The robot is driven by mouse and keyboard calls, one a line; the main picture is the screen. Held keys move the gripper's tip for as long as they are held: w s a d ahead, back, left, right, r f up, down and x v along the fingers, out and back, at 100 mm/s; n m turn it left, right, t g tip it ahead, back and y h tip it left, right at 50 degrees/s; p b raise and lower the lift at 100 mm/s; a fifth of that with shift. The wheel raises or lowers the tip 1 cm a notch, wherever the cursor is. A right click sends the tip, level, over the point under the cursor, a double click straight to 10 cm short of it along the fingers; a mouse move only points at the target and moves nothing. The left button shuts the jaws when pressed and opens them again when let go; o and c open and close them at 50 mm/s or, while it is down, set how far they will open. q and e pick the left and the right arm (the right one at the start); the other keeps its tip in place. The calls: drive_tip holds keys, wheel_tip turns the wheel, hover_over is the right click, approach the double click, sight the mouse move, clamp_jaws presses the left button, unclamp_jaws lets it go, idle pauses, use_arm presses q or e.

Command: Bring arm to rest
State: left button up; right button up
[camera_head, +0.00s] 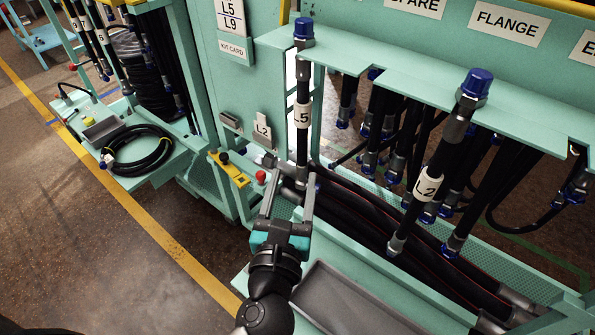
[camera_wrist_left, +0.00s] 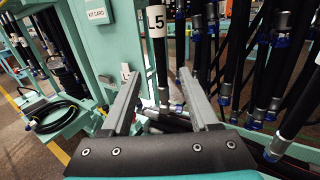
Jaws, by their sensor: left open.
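My left gripper (camera_head: 288,192) is in the lower middle of the head view, its two grey fingers pointing away at the rack. In the left wrist view (camera_wrist_left: 157,100) the fingers stand apart with no object clearly held between them. A hose labelled L5 (camera_head: 302,115) hangs upright from the rack shelf, with a blue cap on top, just beyond the fingertips. The L5 hose also shows in the left wrist view (camera_wrist_left: 158,62) behind the gap between the fingers. Whether a finger touches its lower end, I cannot tell. My right gripper is not in view.
A hose labelled L2 (camera_head: 428,180) hangs at the right under the green shelf (camera_head: 400,75). Several dark hoses lie in the lower rack. A grey tray (camera_head: 345,300) is beside my arm. A side shelf holds a coiled hose (camera_head: 140,150). Floor (camera_head: 80,235) at the left is clear.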

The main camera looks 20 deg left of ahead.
use_arm(q)
drive_tip(key=s+f+n+g+h, duration=0.1)
drive_tip(key=s+f+n+g, duration=0.2)
drive_tip(key=f, duration=0.8)
drive_tip(key=s+d+f+n+g+h, duration=0.1)
drive_tip(key=s+f+n+g, duration=0.3)
drive_tip(key=f, duration=0.7)
drive_tip(key=f+n+g+h, duration=0.1)
drive_tip(key=f+n, duration=0.4)
drive_tip(key=f, duration=0.5)
drive_tip(key=s+a+f+n+g, duration=0.3)
drive_tip(key=s+f+n, duration=0.6)
drive_tip(key=s, duration=0.4)
drive_tip(key=s+a+f+n+g, duration=0.4)
drive_tip(key=s+f+n, duration=0.6)
drive_tip(key=s, duration=0.3)
drive_tip(key=shift+a+n+g, duration=0.25)
drive_tip(key=shift+n+g, duration=0.05)
drive_tip(key=shift+g, duration=0.6)
